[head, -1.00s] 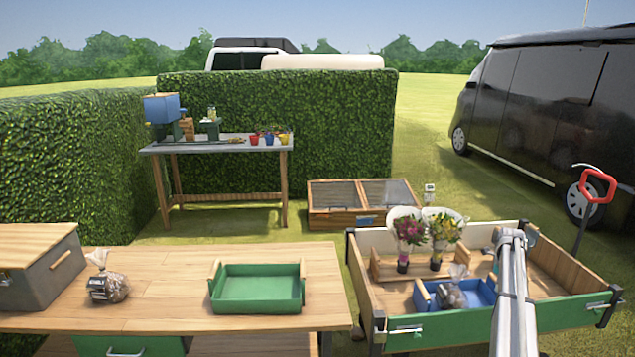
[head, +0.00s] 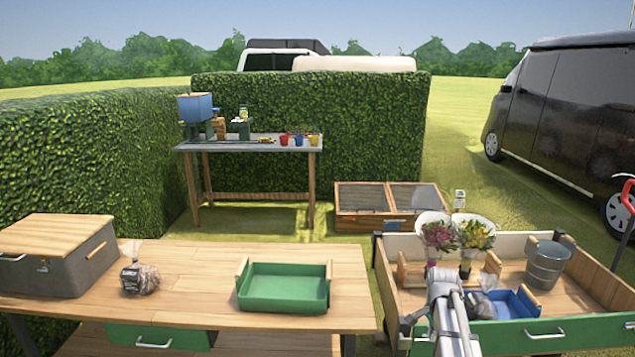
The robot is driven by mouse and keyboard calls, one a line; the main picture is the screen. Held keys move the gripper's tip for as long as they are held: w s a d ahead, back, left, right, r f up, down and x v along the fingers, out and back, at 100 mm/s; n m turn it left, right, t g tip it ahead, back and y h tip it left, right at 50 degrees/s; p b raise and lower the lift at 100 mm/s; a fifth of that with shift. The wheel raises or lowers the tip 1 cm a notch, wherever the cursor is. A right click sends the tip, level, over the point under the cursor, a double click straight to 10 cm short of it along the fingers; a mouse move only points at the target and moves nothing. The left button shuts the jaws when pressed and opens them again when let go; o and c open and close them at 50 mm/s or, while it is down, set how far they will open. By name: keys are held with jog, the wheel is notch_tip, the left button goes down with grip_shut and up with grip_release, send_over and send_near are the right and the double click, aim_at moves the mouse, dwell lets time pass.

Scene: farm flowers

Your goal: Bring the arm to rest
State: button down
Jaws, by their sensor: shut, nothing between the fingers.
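My arm (head: 449,318) rises from the bottom edge of the head view, right of centre. Its upper end shows in front of the wooden cart (head: 590,333) and covers part of the cart's near green side. My gripper's fingers do not show. Inside the cart, two wrapped bouquets (head: 457,238) stand upright in a wooden holder. A blue tray (head: 521,304) with a clear bag (head: 480,304) lies in front of them, partly hidden by my arm. A metal bucket (head: 546,264) stands to the right.
A wooden workbench (head: 200,280) at left bears a grey box (head: 62,262), a bag of brown bulbs (head: 139,278) and an empty green tray (head: 283,290). A narrow gap parts bench and cart. A potting table (head: 250,147) and a cold frame (head: 388,206) stand behind.

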jog(key=s+a+n, duration=1.3)
jog(key=s+a, duration=0.3)
notch_tip(320, 180, up, 16)
jog(key=p, duration=1.6)
jog(key=shift+w+d+r, duration=0.15)
jog(key=shift+w+r, duration=0.05)
jog(key=shift+w, duration=0.05)
